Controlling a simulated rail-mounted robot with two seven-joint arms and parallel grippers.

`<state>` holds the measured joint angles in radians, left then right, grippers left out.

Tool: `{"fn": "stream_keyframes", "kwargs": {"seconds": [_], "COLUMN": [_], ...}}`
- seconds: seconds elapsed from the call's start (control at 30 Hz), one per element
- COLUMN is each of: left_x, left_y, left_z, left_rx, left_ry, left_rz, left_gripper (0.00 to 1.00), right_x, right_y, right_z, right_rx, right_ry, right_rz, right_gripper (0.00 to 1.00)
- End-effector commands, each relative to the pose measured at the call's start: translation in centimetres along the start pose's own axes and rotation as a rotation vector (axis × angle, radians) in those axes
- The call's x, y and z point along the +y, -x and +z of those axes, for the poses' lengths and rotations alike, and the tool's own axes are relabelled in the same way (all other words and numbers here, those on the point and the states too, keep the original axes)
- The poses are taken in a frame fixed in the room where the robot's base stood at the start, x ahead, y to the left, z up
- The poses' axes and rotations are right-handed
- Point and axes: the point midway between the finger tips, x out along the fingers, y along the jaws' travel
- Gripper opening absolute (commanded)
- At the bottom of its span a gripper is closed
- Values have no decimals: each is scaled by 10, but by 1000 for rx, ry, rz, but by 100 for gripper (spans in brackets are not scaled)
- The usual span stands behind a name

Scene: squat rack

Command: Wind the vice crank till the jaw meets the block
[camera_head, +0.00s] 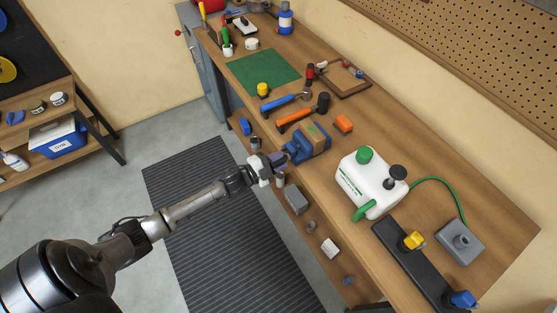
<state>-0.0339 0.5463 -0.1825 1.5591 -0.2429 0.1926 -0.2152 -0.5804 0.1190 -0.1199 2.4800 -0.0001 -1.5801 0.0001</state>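The blue vice (299,151) stands near the front edge of the workbench. A brown block (314,135) with a green mark sits at the vice, between or against its jaws; I cannot tell whether the moving jaw touches it. My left gripper (280,168) is at the front of the vice, just off the bench edge, where its arm reaches in from the left. The crank is hidden or too small to make out behind the gripper. I cannot see whether the fingers are open or shut. My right gripper is out of view.
A white jug (367,180) with a green cap stands right of the vice. Hammers (303,112), an orange item (343,123) and a green mat (264,72) lie further back. A lower shelf below holds a grey box (296,199). A dark mat (215,210) covers the floor.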

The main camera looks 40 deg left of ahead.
Motion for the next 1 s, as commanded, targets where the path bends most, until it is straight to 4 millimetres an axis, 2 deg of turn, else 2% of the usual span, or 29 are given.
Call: {"fn": "stream_keyframes", "kwargs": {"seconds": [0.03, 0.27, 0.57, 0.73, 1.0], "left_x": [0, 0, 1, 1, 2], "left_y": [0, 0, 4, 24, 76], "left_z": [0, 0, 0, 1, 1], "left_rx": [1, 0, 0, -1, -2], "left_ry": [1, 1, 2, 2, 2], "left_rz": [1, 0, 1, 2, 3], "left_gripper": [31, 53, 53, 53, 53], "right_x": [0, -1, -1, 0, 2], "right_y": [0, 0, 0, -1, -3], "right_z": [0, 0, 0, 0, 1], "right_rx": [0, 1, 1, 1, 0], "right_ry": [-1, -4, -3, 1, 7], "right_rz": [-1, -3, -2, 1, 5], "right_gripper": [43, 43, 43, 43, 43]}}
